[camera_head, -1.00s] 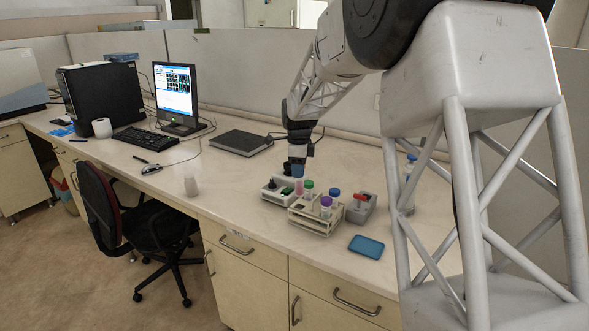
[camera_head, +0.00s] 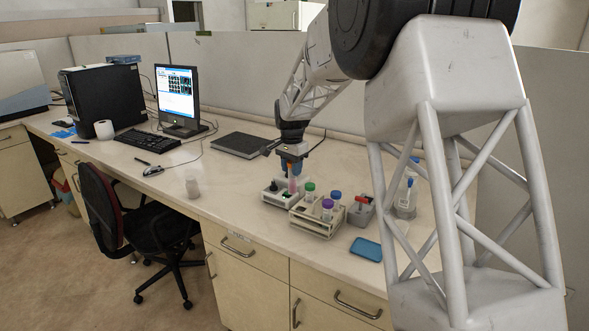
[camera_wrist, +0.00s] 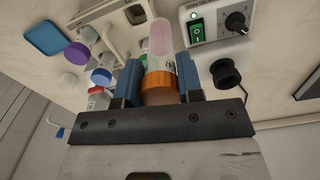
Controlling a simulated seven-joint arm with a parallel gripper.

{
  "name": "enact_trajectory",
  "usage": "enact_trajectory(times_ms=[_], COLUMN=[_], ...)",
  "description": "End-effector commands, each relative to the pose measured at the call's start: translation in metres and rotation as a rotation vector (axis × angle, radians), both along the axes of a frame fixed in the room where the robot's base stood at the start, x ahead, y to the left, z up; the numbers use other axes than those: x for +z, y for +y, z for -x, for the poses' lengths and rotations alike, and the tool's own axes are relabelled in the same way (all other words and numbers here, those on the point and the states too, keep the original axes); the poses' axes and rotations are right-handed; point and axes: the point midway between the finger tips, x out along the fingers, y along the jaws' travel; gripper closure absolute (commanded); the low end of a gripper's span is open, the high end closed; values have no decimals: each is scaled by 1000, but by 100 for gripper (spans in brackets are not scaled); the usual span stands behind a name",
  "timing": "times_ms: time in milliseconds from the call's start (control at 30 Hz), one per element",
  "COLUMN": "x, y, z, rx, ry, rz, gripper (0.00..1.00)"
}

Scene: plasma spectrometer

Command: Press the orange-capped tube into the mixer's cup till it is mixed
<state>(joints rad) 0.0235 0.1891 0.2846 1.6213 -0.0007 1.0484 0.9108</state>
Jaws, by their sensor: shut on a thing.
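My gripper (camera_head: 292,169) is shut on the orange-capped tube (camera_head: 292,186), which is pinkish and translucent. In the wrist view the tube's orange cap (camera_wrist: 161,82) sits between the blue fingers of my gripper (camera_wrist: 160,84), and its rounded end points away from the wrist. The mixer (camera_head: 268,198) is a small white box beside the tube rack. In the wrist view the mixer (camera_wrist: 207,52) shows a lit green switch, a dial and a round black cup (camera_wrist: 226,74). The tube is to the left of the cup there, apart from it.
The tube rack (camera_head: 313,229) holds several capped tubes close to the mixer. A grey block with a red part (camera_head: 360,209), a blue tray (camera_head: 366,249) and a bottle (camera_head: 406,200) stand to the right.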

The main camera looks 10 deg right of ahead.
Motion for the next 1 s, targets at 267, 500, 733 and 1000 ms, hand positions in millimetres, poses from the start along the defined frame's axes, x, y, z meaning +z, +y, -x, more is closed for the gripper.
enact_trajectory(times_ms=[267,500,733,1000], x=[1,1,5,10], y=[6,9,11,11], z=[-11,-19,-28,-43], rx=[294,443,542,565], ry=[-2,0,-2,-1], rz=[0,0,1,1], gripper=[100,100,100,100])
